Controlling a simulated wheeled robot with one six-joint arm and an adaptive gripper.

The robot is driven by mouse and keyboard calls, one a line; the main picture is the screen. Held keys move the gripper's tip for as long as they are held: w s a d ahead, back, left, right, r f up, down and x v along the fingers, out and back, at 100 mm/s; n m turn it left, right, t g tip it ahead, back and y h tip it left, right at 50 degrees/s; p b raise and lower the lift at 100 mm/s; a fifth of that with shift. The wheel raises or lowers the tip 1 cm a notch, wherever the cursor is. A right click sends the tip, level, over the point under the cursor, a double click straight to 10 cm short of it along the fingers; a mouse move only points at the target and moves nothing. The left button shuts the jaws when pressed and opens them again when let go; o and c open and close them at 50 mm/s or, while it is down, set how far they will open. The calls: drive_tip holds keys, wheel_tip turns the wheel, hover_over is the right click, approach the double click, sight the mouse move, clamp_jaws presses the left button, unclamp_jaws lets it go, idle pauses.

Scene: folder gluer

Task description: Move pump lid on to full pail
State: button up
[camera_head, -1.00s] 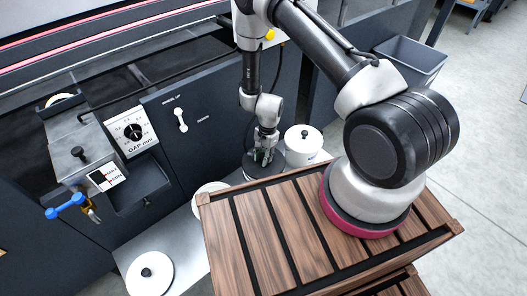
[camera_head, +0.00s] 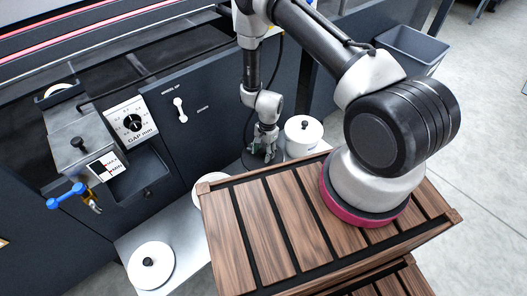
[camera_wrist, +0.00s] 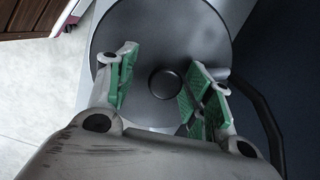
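In the wrist view, a dark grey round lid (camera_wrist: 150,28) with a black central knob (camera_wrist: 165,82) lies below my gripper (camera_wrist: 160,88). The green-padded fingers are apart, one left of the knob and the others right of it; I cannot tell whether they touch the lid. In the head view, my gripper (camera_head: 264,147) is over this dark disc (camera_head: 252,160), largely hidden by the fingers. A white pail (camera_head: 302,138) with a black-knobbed white lid stands just right of it. Another black-knobbed white lid (camera_head: 151,270) is at lower left. Which pail is full cannot be told.
A white round rim (camera_head: 204,187) is partly hidden by my wooden-slatted top. The dark machine front with a gap dial (camera_head: 131,123) and blue-handled valve (camera_head: 66,196) is at left. A black hose (camera_wrist: 268,125) curves beside the lid. A grey bin (camera_head: 411,48) stands upper right.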

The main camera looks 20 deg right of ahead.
drive_tip(key=shift+r, duration=0.1)
wheel_tip(320, 180, up, 12)
drive_tip(key=d, duration=0.1)
drive_tip(key=shift+w+d, duration=0.3)
drive_tip(key=shift+w, duration=0.15)
idle(0.4)
drive_tip(key=s+r+n+g, duration=0.2)
drive_tip(key=s+n+g, duration=0.15)
drive_tip(key=s, duration=0.35)
drive_tip(key=s+d+r+n+t, duration=0.2)
drive_tip(key=s+d+r+t, duration=0.1)
drive_tip(key=r, duration=1.2)
drive_tip(key=s+d+r+n+t+h, duration=0.1)
drive_tip(key=s+d+r, duration=0.5)
drive_tip(key=r, duration=1)
drive_tip(key=s+d+r+n+t, duration=0.4)
drive_tip(key=s+r+n, duration=0.1)
drive_tip(key=r, duration=1)
drive_tip(key=shift+s+d+r+t+h, duration=0.15)
drive_tip(key=shift+s+r+t+h, duration=0.1)
drive_tip(key=shift+s+t+h, duration=0.15)
